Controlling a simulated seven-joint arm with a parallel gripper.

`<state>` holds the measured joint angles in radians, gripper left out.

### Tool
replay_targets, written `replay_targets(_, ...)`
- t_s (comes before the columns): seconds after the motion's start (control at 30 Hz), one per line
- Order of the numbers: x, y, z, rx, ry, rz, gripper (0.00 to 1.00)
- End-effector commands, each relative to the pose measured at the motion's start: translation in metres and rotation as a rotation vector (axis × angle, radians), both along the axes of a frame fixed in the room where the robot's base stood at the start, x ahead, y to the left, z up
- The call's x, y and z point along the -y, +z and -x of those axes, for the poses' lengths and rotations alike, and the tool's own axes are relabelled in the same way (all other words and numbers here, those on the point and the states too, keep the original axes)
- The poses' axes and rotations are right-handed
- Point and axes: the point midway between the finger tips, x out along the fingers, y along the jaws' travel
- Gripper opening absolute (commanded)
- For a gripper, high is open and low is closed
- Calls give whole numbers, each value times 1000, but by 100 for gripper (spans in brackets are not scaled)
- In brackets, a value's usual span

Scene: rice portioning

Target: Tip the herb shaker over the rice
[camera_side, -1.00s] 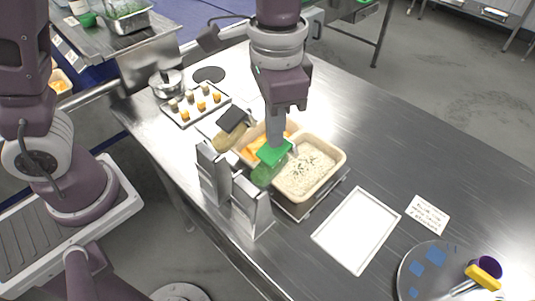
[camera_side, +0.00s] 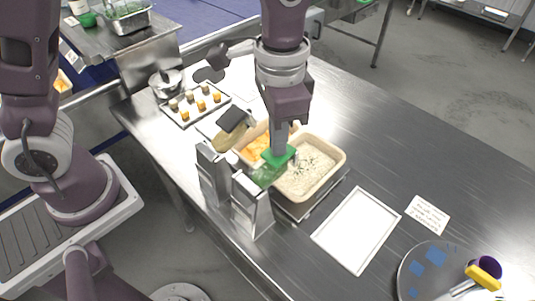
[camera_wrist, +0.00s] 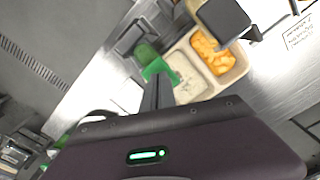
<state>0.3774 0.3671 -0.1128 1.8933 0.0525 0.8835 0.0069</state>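The herb shaker (camera_side: 268,174) has a bright green part and a darker green, see-through part. It also shows in the wrist view (camera_wrist: 146,51), just beyond my fingers. My gripper (camera_side: 279,150) is shut on it by the bright green part. The shaker looks tilted, with its darker part towards the lower left, at the left edge of the rice. The rice (camera_side: 312,172) fills the right compartment of a beige container (camera_side: 331,180) and has dark specks on it. It also shows in the wrist view (camera_wrist: 187,75). I cannot tell whether herbs are falling.
Orange food (camera_side: 256,147) fills the container's left compartment. Two upright metal holders (camera_side: 250,205) stand close at the front left. A white-rimmed tray (camera_side: 357,231) lies to the right. A tray of small pieces (camera_side: 196,103) and a pot (camera_side: 166,83) stand behind left.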

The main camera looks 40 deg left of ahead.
Motion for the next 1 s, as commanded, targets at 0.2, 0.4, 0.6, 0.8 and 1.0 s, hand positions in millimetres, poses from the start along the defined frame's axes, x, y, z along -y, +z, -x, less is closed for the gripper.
replay_targets(0.2, 0, -8, -2, -3, 0, -2, 0)
replay_targets(0.4, 0, -14, -5, -3, 0, -2, 0)
replay_targets(0.6, -1, -21, -7, -5, 0, -3, 0)
replay_targets(0.8, -1, -25, -9, -3, 0, -2, 0)
replay_targets(1.0, -1, -25, -9, -3, 0, -2, 0)
